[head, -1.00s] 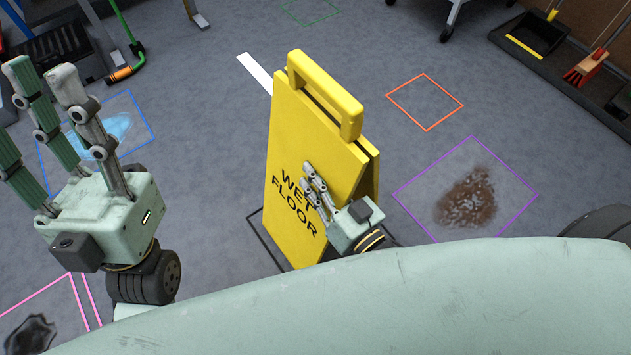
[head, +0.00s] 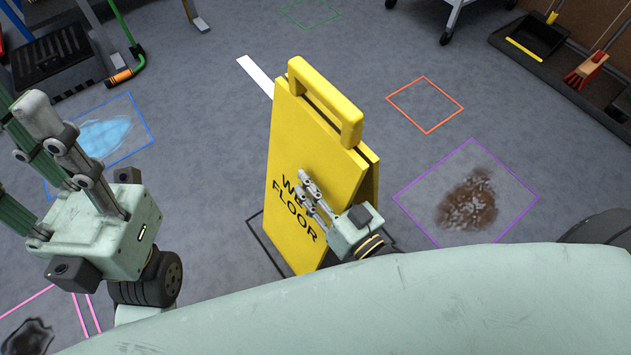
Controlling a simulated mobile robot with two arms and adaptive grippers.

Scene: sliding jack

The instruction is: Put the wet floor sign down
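The yellow wet floor sign (head: 310,165) is upright in the middle of the head view, folded nearly shut with its handle on top. It overlaps a black outlined square (head: 262,245) on the floor. I cannot tell whether its bottom edge touches the floor. My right gripper (head: 312,192) is at the sign's lower right side, with fingers across the lettered front panel. It appears shut on the sign; any finger behind the panel is hidden. My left gripper (head: 50,165) is at the left, fingers spread, empty and apart from the sign.
A blue square (head: 128,98) with a puddle lies at the left, a purple square (head: 515,215) with a brown stain at the right. An orange square (head: 425,104) is empty. A cart (head: 450,15) and brooms (head: 588,70) stand behind. Floor around the sign is clear.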

